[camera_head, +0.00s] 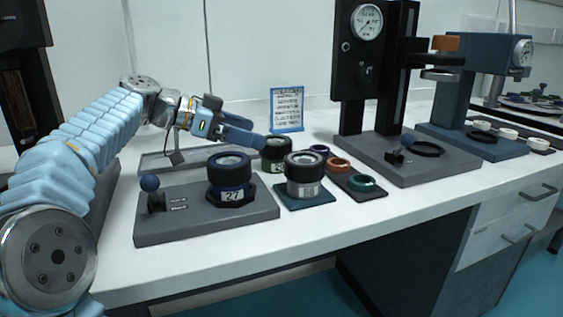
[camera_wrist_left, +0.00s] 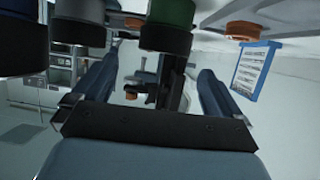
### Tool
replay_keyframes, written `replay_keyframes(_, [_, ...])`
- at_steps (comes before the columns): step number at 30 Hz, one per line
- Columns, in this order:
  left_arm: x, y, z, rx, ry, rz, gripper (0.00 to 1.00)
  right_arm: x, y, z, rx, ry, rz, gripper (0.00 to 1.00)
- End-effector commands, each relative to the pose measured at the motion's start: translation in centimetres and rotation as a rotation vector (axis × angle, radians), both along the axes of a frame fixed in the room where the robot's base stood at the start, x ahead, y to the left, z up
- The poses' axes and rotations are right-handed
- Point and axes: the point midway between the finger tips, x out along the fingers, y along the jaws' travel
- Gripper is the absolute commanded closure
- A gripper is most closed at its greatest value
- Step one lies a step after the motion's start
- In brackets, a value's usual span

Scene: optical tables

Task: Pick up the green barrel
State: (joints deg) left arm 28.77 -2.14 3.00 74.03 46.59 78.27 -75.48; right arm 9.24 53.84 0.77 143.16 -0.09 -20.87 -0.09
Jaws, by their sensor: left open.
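The green barrel (camera_head: 277,150), a short dark-topped cylinder with a green body, stands upright behind the silver barrel, which hides part of it. My left gripper (camera_head: 257,133) reaches in from the left. Its fingers are apart and empty, with their tips just left of the green barrel's top edge; I cannot tell whether they touch it. In the left wrist view, the green barrel (camera_wrist_left: 172,14) shows at the top edge, partly cut off, beyond and between the two spread fingers (camera_wrist_left: 155,75). My right gripper is not in view.
A silver barrel (camera_head: 304,184) stands on a dark teal mat. A blue barrel (camera_head: 231,184) marked 27 sits on a grey base plate (camera_head: 160,230). A dark tray (camera_head: 372,194) holds coloured rings. A small blue-framed sign (camera_head: 287,108) stands behind. Black press (camera_head: 350,90) is to the right.

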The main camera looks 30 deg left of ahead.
Motion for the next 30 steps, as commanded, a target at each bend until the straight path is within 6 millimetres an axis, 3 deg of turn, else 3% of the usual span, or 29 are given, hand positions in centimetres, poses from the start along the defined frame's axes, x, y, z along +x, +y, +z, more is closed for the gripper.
replay_keyframes(15, [4.7,-3.7,-2.7,-0.002,0.002,-0.002,0.00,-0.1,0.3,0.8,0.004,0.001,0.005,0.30])
replay_keyframes(24, [5.2,-4.2,-3.0,-0.002,0.001,0.001,0.00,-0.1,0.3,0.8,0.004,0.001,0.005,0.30])
replay_keyframes(30, [5.2,-4.2,-3.0,-0.002,0.001,0.001,0.29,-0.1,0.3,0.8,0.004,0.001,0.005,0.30])
